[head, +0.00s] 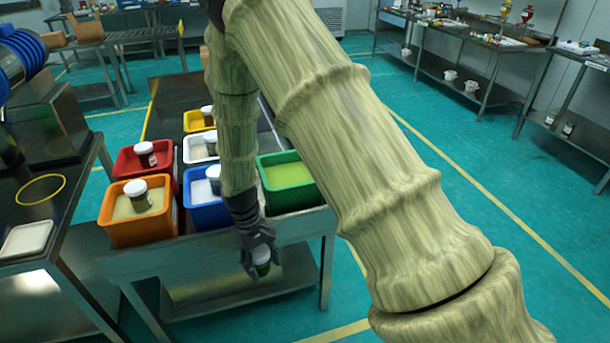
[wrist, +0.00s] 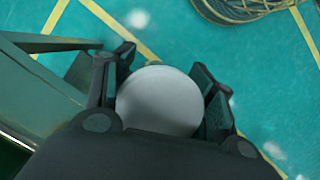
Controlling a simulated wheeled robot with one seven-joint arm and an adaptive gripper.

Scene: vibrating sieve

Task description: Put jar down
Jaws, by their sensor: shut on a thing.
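The jar (head: 262,268) has a white lid and a dark greenish body. My gripper (head: 261,258) is shut on it and hangs in front of the near edge of the metal table (head: 290,232), not over the bins. In the wrist view, the jar's round white lid (wrist: 160,100) sits between the two fingers of my gripper (wrist: 166,68). Green floor shows beyond the lid. The jar's underside is hidden in the wrist view.
The table carries a green bin (head: 299,198) with no jar visible in it. Orange (head: 145,230), blue (head: 208,216), red (head: 127,163), white and yellow bins hold white-lidded jars. A black-topped bench (head: 70,205) stands at left.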

